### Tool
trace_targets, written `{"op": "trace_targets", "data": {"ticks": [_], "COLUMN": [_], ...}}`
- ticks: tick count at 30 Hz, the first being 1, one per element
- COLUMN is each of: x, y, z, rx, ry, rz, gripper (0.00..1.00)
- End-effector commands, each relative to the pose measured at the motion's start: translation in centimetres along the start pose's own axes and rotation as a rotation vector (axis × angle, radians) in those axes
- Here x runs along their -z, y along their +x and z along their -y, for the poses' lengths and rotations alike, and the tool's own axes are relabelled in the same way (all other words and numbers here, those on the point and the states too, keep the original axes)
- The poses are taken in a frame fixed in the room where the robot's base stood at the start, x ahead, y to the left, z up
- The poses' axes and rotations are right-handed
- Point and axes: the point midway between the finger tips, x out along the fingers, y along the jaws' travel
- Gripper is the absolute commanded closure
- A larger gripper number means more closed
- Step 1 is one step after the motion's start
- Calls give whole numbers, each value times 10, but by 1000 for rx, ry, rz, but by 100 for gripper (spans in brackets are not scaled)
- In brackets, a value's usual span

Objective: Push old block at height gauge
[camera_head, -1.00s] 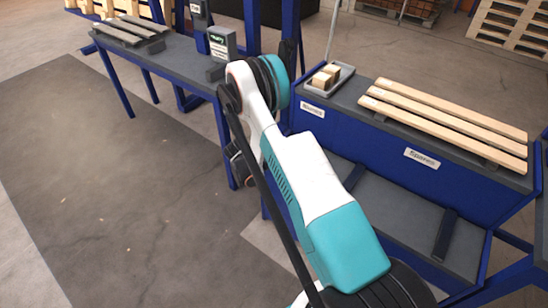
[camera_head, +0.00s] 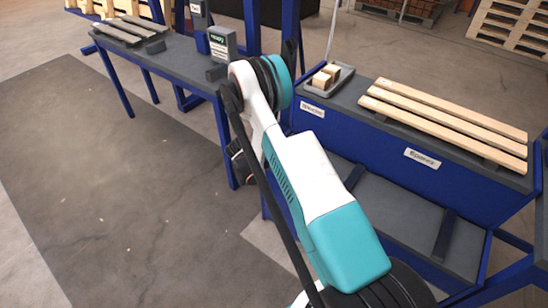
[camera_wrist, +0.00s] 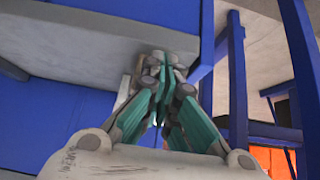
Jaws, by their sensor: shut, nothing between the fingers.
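My gripper (camera_wrist: 163,68) is shut and empty in the wrist view. Its fingertips are close to a pale grey surface, with a small beige patch beside them that I cannot identify. In the head view my own arm hides the gripper. A grey box with a green display (camera_head: 220,42), which may be the height gauge, stands on the left bench. A small dark block (camera_head: 154,47) lies by the near end of the weathered grey boards (camera_head: 125,31) there. I cannot tell for certain which piece is the old block, or whether my fingers touch it.
The left bench (camera_head: 178,58) has blue legs and posts close to my arm. On the right bench (camera_head: 345,100), a grey tray (camera_head: 341,84) holds light wooden blocks (camera_head: 326,75) beside fresh boards (camera_head: 440,120). Open floor lies at left.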

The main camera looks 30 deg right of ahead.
Motion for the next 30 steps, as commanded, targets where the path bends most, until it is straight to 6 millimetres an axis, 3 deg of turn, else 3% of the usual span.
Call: {"op": "trace_targets", "data": {"ticks": [30], "x": [18], "y": [14], "z": [0], "rx": [0], "ry": [0], "rz": [0], "gripper": [100]}}
